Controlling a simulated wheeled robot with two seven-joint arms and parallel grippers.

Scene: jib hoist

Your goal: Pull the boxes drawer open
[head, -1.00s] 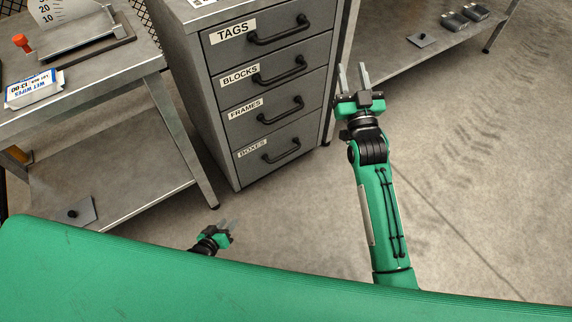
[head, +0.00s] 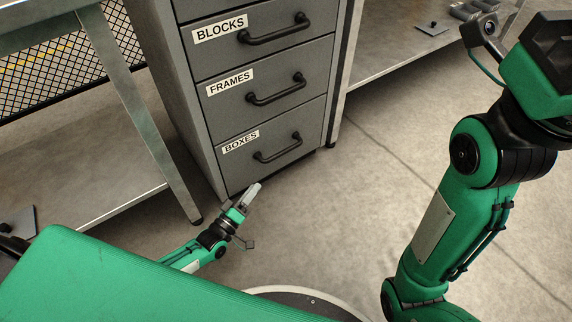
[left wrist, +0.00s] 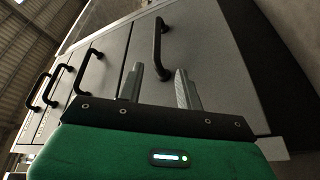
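The boxes drawer (head: 276,168) is the lowest drawer of the grey cabinet in the head view. Its front sits flush with the cabinet and it looks closed. Its black bar handle (head: 278,149) is clear of any gripper. My left gripper (head: 252,194) is low in front of the cabinet, just below the boxes drawer front. In the left wrist view its two fingers (left wrist: 160,85) are apart with nothing between them. A black handle (left wrist: 160,45), apparently that of the boxes drawer, shows just beyond the fingertips. My right gripper is cut off at the right edge; its fingers are hidden.
Above are the frames drawer (head: 290,105) and the blocks drawer (head: 290,50), both closed. A metal bench leg (head: 150,135) stands left of the cabinet. A low shelf (head: 400,55) is at the right. The floor (head: 340,220) in front is clear.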

